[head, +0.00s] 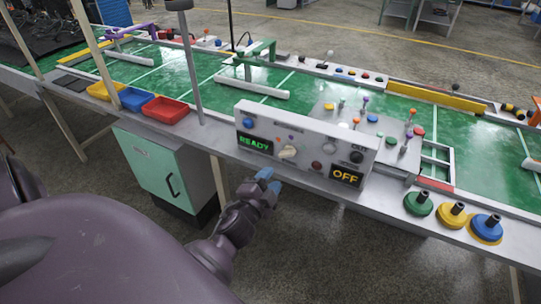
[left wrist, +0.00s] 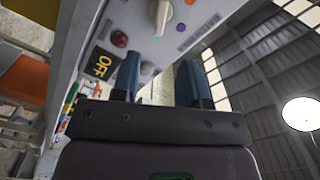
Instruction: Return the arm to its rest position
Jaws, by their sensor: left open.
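My left gripper (head: 268,180) is at the front edge of the bench, just below and in front of the grey control box (head: 305,130). Its two blue fingertips are apart with nothing between them. In the left wrist view the open fingers (left wrist: 160,82) point toward the control box face (left wrist: 140,28). The box has a white knob (head: 287,152), a green READY display (head: 255,144) and a yellow OFF display (head: 347,177). The knob also shows in the left wrist view (left wrist: 160,14). My right gripper is in neither view.
A green-topped bench (head: 220,95) runs across the view. Red (head: 167,109), blue (head: 133,98) and yellow (head: 101,91) bins stand along its left front. Green, yellow and blue round bases (head: 486,229) sit at its right front. A teal cabinet (head: 160,170) stands below. Floor in front is clear.

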